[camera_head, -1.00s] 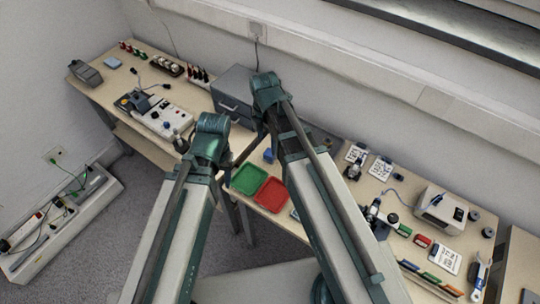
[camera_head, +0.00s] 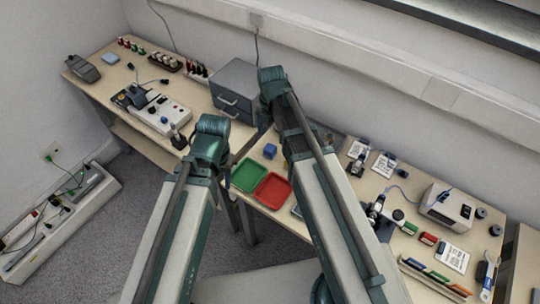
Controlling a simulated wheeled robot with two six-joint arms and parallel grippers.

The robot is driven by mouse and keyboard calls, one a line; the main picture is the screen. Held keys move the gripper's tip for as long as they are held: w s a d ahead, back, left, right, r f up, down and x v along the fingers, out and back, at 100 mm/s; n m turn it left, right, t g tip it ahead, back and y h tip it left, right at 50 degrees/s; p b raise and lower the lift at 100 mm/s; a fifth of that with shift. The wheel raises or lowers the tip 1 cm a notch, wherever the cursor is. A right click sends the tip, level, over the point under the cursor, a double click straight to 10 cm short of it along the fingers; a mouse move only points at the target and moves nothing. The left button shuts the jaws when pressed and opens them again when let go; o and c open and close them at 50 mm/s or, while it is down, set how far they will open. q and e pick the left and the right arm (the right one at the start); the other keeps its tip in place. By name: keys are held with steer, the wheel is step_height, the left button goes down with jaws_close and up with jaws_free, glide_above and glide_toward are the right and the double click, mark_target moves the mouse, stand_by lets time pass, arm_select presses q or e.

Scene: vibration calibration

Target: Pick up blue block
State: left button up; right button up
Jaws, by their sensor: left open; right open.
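A small blue block (camera_head: 270,151) lies on the wooden bench, just behind a green tray (camera_head: 246,187) and a red tray (camera_head: 259,190). It is in the gap between my two arms. My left arm is left of the block and my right arm passes close on its right. Both arms reach up from the bottom of the picture to bulky teal joints near the bench. I cannot make out the jaws of either gripper; the arm links hide the areas beyond the joints. The block stands clear of any visible contact with my arms.
A grey drawer cabinet (camera_head: 237,86) stands behind the block. A white switch box (camera_head: 167,116) is on the left. A white instrument (camera_head: 444,209) and a printed card (camera_head: 453,257) are on the right. A white wall bounds the back.

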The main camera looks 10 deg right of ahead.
mark_target(270, 147)
step_height(270, 147, down, 5)
steer(key=b, duration=0.4)
steer(key=f+b, duration=0.5)
steer(key=shift+w+a+f, duration=0.1)
steer(key=shift+w, duration=0.25)
jaws_close()
